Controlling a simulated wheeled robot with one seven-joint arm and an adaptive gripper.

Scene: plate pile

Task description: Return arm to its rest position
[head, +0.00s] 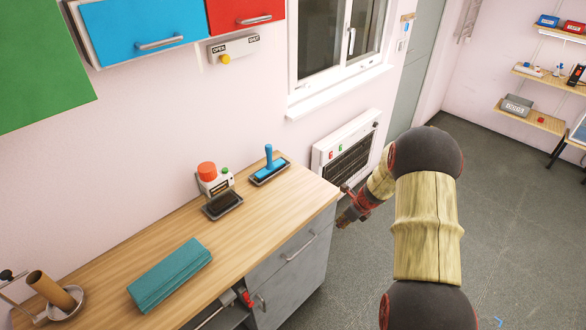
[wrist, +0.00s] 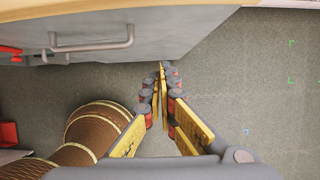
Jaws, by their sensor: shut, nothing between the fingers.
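My gripper (head: 347,210) hangs at the right end of the wooden counter (head: 120,262), just off the counter's front right corner in the head view. In the wrist view my gripper (wrist: 161,70) points down over the grey floor. Its yellow-padded fingers come together at the tips with nothing between them. My arm, with pale ribbed sleeves and dark joints, bends over the floor right of the counter in the head view. Part of the gripper is hard to make out there.
Grey drawers (head: 290,270) with bar handles stand under the counter, close to the gripper. On the counter lie a teal folded cloth (head: 170,273), a red-topped device (head: 210,178) and a blue-handled tool (head: 268,165). A wall heater (head: 345,150) stands behind. Open floor (head: 520,220) lies right.

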